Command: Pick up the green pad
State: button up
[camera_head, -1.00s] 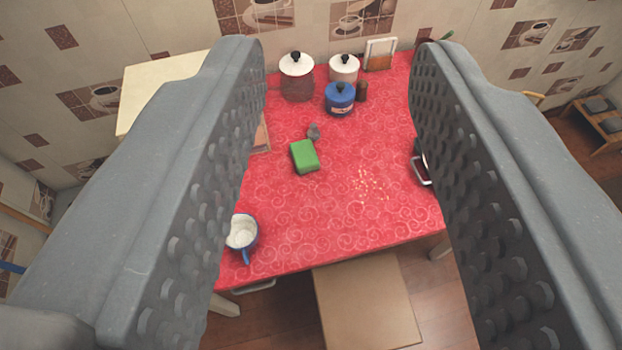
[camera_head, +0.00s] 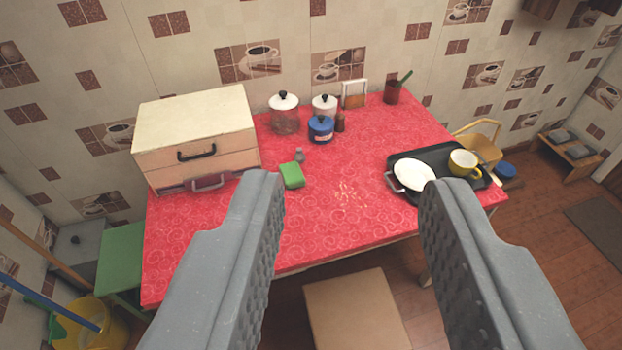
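The green pad (camera_head: 292,175) lies on the red patterned tabletop (camera_head: 330,215), left of the middle, with a small grey item (camera_head: 299,156) just behind it. My gripper (camera_head: 350,190) is open and empty, its two grey fingers wide apart in the foreground. The pad is well beyond the fingers and apart from them; in the picture it shows just above and right of the left fingertip.
A cream drawer box (camera_head: 200,120) stands left of the pad. Pots, including a blue one (camera_head: 321,130), stand at the back. A black tray (camera_head: 440,160) with a white plate (camera_head: 413,173) and yellow cup (camera_head: 463,162) is right. Crumbs (camera_head: 350,194) lie mid-table.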

aim_at(293, 177)
jog(key=z, duration=0.1)
jog(key=i, duration=1)
jog(key=u, duration=0.05)
